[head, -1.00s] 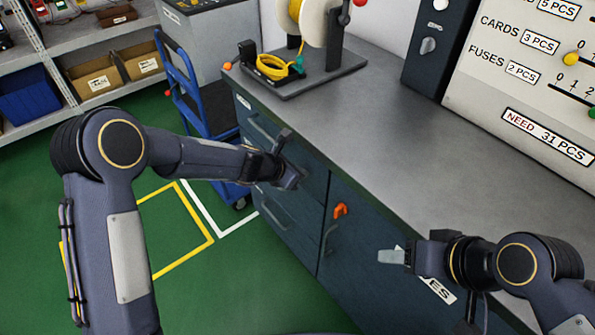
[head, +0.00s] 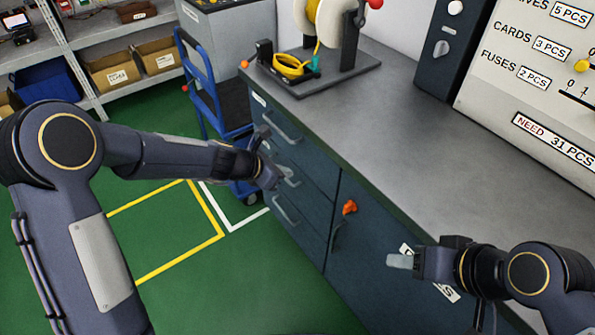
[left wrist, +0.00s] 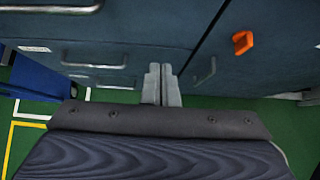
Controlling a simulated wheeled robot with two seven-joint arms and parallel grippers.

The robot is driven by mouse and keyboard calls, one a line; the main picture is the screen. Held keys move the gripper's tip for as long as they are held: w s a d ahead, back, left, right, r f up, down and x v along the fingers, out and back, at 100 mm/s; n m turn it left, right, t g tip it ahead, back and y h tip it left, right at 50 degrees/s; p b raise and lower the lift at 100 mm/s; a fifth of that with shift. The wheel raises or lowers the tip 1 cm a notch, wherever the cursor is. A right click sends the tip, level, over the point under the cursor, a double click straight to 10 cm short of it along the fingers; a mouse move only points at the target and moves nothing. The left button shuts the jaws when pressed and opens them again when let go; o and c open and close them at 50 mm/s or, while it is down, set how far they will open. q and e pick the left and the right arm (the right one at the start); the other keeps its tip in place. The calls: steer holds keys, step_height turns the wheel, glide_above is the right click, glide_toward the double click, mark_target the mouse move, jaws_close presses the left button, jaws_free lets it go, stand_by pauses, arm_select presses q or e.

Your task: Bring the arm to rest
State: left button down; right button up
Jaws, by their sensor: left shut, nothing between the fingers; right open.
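My left gripper (head: 278,177) is in front of the dark blue drawers (head: 300,160) of the workbench in the head view. In the left wrist view its two fingers (left wrist: 162,84) are together with nothing between them. The drawer handles show beyond the fingers; I cannot tell any contact. My right gripper (head: 402,261) is at the lower right in the head view, in front of the cabinet door (head: 365,265). It is empty, and its finger gap is hard to see from this side.
The grey worktop (head: 430,150) is mostly clear, with a cable reel stand (head: 315,75) at its far end. An orange latch (head: 349,207) sits on the cabinet door. A blue trolley (head: 200,85) stands left of the bench. Green floor (head: 170,270) with yellow lines is free.

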arm_select(q)
steer(key=shift+v, duration=1.45)
steer(key=s+a+r+m+p, duration=0.3)
steer(key=s+a+r+m, duration=0.6)
steer(key=s+r+m, duration=0.5)
steer(key=s+a+m+y+p, duration=0.1)
steer(key=s+a+m+y, duration=0.1)
steer(key=s+a+m, duration=0.2)
steer(key=s+a+r+m+y+p, duration=0.1)
steer(key=s+a+m, duration=0.3)
steer(key=s, duration=0.7)
steer(key=shift+s+a+m+y+p, duration=0.2)
steer(key=shift+s+m+y+p, duration=0.2)
steer(key=shift+m+y, duration=0.2)
